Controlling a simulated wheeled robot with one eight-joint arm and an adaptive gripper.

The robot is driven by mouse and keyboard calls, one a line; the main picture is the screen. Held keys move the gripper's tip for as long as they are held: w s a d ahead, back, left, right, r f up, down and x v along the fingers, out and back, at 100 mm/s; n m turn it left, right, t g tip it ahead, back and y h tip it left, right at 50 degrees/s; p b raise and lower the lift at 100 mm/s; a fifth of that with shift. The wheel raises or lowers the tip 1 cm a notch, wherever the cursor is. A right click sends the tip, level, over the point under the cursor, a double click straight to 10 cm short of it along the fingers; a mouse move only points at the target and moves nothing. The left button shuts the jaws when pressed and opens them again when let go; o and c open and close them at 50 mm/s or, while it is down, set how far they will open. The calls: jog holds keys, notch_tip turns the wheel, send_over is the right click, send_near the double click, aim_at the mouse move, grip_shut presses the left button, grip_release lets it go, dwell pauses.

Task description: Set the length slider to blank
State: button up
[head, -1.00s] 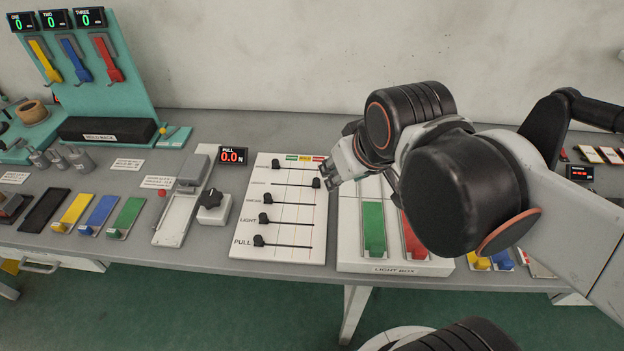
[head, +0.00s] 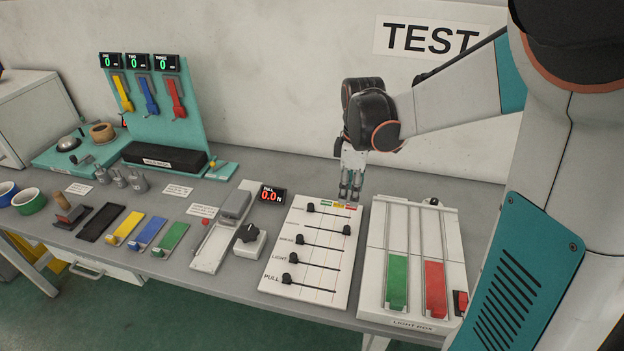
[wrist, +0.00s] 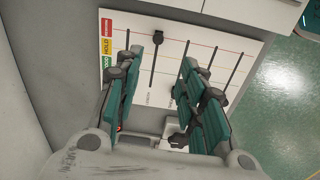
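The white slider board (head: 328,280) lies on the bench with several black sliders on parallel tracks. The second slider from the top, its knob (head: 347,230) at the right end of its track, appears to be the length slider; its label is too small to read surely. That knob also shows in the wrist view (wrist: 158,38), between and beyond my fingers. My gripper (head: 350,193) points down just behind the board's top right edge, apart from the knob. In the wrist view my gripper (wrist: 160,70) has its fingers spread with nothing between them.
Right of the board stands the light box (head: 385,315) with green and red sliders. Left are a dial box (head: 248,242) and the PULL display (head: 272,194). The wall is close behind my gripper.

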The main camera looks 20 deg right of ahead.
aim_at(347, 227)
jog(key=shift+n, duration=0.3)
jog(key=f+b, duration=0.1)
jog(key=f, duration=0.3)
jog(key=f+b, duration=0.2)
jog(key=f, duration=0.3)
jog(key=f+b, duration=0.1)
jog(key=f, duration=0.4)
jog(key=shift+w+d+f+b, duration=0.2)
jog(key=shift+w+f+b, duration=0.05)
jog(key=shift+b, duration=0.1)
grip_shut()
